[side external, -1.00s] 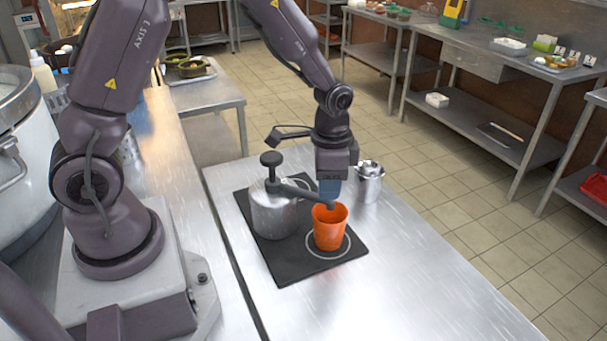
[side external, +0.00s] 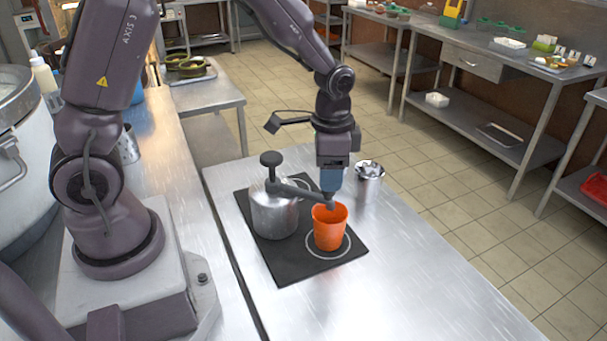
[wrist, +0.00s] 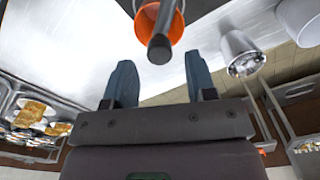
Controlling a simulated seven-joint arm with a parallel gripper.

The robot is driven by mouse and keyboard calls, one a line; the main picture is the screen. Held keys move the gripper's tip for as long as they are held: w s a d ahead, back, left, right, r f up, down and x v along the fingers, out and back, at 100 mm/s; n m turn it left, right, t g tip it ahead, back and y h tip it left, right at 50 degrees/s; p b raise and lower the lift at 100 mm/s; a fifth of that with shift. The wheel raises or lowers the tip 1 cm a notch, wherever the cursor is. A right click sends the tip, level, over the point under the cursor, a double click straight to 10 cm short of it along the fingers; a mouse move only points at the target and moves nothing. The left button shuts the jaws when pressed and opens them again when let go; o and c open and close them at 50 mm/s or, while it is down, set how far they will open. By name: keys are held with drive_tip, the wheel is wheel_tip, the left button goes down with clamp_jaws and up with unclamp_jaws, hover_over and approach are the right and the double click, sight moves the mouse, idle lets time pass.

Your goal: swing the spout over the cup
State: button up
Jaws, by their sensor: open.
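A steel pump pot (side external: 272,212) with a black pump knob (side external: 271,160) stands on a black mat (side external: 290,268). Its dark spout (side external: 300,191) reaches right, and its tip is over the orange cup (side external: 329,230). The cup stands upright on the mat's white ring. In the wrist view the spout end (wrist: 160,45) lies across the orange cup's rim (wrist: 143,22). My gripper (side external: 331,188) is just above and behind the spout tip. In the wrist view its two blue fingers (wrist: 162,82) are apart with nothing between them, clear of the spout.
A steel jug (side external: 368,183) stands close behind and right of my gripper; it also shows in the wrist view (wrist: 240,52). The steel table (side external: 420,290) is bare to the right and front of the mat.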

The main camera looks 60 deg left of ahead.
drive_tip(key=shift+r, duration=2.1)
drive_tip(key=shift+s+f+n, duration=0.1)
drive_tip(key=shift+s+n, duration=0.15)
drive_tip(key=shift+n, duration=0.15)
drive_tip(key=s+d+r+n+t, duration=0.2)
drive_tip(key=s+r+n+t, duration=0.2)
drive_tip(key=s+r, duration=1)
drive_tip(key=shift+s+r+t, duration=0.15)
drive_tip(key=shift+s+t, duration=0.65)
